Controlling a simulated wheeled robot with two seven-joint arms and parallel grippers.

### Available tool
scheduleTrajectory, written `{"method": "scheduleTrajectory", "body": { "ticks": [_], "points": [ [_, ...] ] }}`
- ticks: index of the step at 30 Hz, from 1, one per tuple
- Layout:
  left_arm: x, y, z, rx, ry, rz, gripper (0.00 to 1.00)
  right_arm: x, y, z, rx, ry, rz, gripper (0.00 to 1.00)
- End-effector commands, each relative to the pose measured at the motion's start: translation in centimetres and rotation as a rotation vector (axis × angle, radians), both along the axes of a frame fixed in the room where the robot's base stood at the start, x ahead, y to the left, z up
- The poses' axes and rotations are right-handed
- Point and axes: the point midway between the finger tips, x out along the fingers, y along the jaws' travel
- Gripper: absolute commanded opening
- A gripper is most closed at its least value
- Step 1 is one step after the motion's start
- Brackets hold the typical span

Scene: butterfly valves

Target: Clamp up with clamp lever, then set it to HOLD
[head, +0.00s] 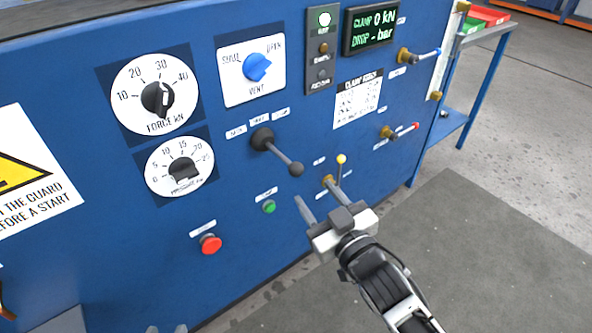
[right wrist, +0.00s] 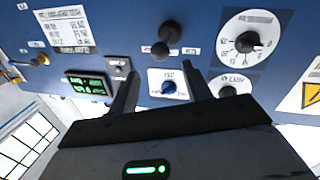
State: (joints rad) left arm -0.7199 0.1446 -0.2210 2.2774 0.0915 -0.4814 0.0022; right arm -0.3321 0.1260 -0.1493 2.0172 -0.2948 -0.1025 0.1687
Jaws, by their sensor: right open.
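A black lever (head: 279,152) with a ball end sits on the blue panel under three small labels. It looks like the clamp lever, but its labels are too small to read surely. Its arm points down and right; it also shows in the right wrist view (right wrist: 160,48). The display (head: 375,26) reads CLAMP 0 kN. My right gripper (head: 317,194) is open and empty, below and right of the black lever's ball and apart from it. Its fingers show spread in the right wrist view (right wrist: 157,68). My left gripper (head: 166,328) shows only its separated tips at the bottom edge.
A yellow-tipped lever (head: 341,160) stands close by my right gripper's fingers. A green button (head: 269,206), a red button (head: 210,243), a blue VENT knob (head: 257,67) and two dials are nearby. Valves with blue and red handles (head: 407,130) are at right. The floor before the panel is clear.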

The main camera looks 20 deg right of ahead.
Motion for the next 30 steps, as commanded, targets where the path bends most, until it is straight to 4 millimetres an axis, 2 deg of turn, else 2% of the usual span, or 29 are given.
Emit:
{"method": "scheduleTrajectory", "body": {
  "ticks": [1,6,12,18,26,27,30],
  "points": [
    [0.0,0.0,-0.1,0.000,0.000,0.000,0.36,1.3,0.2,0.1,0.000,-0.005,0.000,0.49],
    [0.0,0.0,-0.3,0.001,-0.002,0.001,0.36,4.9,0.8,0.0,0.000,-0.002,0.000,0.49],
    [0.1,0.0,-0.2,0.000,-0.009,0.001,0.36,7.9,1.2,-0.1,0.001,0.001,0.000,0.49],
    [0.1,0.0,-0.1,-0.001,-0.012,0.000,0.36,9.1,1.4,-0.1,0.001,0.003,0.000,0.49],
    [0.0,0.0,-0.2,0.000,-0.007,0.000,0.36,9.2,1.4,-0.1,0.001,0.003,0.000,0.49],
    [-0.1,0.0,-0.3,0.000,-0.006,0.000,0.36,9.2,1.4,-0.1,0.001,0.003,0.000,0.43],
    [-0.2,0.0,-0.3,0.000,-0.004,0.000,0.36,9.2,1.4,-0.1,0.001,0.003,0.000,0.16]
  ]
}}
